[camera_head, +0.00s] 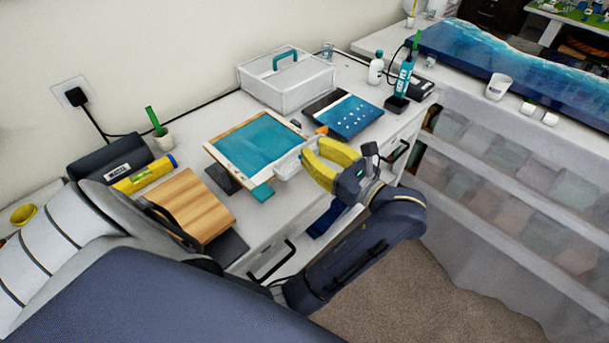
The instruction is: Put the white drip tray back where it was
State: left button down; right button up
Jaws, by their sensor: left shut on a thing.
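My left gripper (318,163), with yellow fingers, reaches over the front of the white workbench. It is shut on a white piece that appears to be the white drip tray (288,165), at its fingertips. The fingers hide part of the tray. The tray is beside the right edge of a teal resin panel (252,147) with a wood and white border. I cannot tell whether the tray touches the panel or the bench. My right gripper is not in view.
A white case with a teal handle (287,80) stands behind. A dark blue tablet-like panel (344,115) lies right. Drawers with black handles (271,261) line the front.

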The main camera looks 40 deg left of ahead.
pick_arm(q)
jog(key=shift+f, duration=0.1)
jog(key=shift+f, duration=4.75)
jog(key=shift+f, duration=0.15)
jog(key=c, duration=1.2)
grip_release()
jog(key=shift+o, duration=0.2)
